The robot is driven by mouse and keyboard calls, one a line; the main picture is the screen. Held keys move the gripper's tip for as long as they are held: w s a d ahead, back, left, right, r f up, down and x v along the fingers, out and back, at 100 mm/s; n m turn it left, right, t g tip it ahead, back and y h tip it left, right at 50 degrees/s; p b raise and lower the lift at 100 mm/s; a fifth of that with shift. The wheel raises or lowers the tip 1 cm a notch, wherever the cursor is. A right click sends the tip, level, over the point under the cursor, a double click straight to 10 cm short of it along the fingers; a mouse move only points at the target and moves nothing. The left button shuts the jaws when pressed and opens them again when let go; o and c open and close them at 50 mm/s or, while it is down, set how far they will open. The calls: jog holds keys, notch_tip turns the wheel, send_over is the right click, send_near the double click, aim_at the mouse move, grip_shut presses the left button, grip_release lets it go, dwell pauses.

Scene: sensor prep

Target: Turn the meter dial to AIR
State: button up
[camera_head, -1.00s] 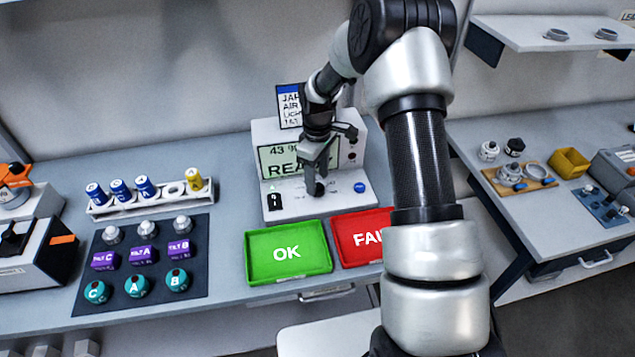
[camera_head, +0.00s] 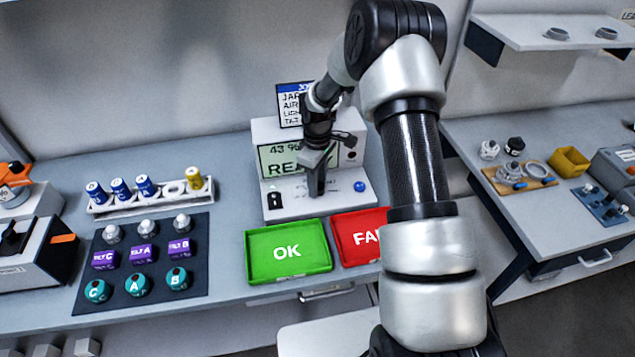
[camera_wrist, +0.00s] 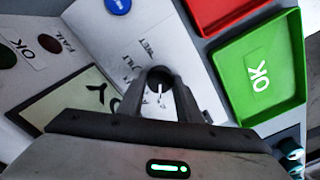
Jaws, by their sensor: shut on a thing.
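The meter (camera_head: 290,203) stands on the bench with a lit green screen (camera_head: 275,162) whose visible text reads "READY" in part. Its dial (camera_wrist: 159,88) shows in the wrist view as a dark round knob with a white pointer line. My gripper (camera_head: 317,190) reaches down to the meter's sloped panel, and in the wrist view (camera_wrist: 160,84) its fingers sit on either side of the dial, shut on it. Labels around the dial include "WET" and what looks like "TILT". I cannot read an AIR label there, and the fingers hide part of the panel.
A green OK tray (camera_head: 257,276) and a red FAIL tray (camera_head: 345,222) lie in front of the meter. A blue button (camera_head: 359,187) is right of the dial. A dark mat (camera_head: 118,234) with several knobbed parts and a rack (camera_head: 130,207) of cylinders are at left.

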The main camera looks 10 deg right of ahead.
jog(key=shift+m+b, duration=0.3)
jog(key=m+b, duration=0.1)
jog(key=m, duration=0.1)
jog(key=shift+f+m+b, duration=0.1)
jog(key=shift+m+b, duration=1.2)
jog(key=shift+m, duration=1.2)
jog(key=o, duration=1.1)
jog(key=shift+c, duration=0.2)
notch_tip(320, 180, up, 18)
jog(key=shift+f, duration=0.15)
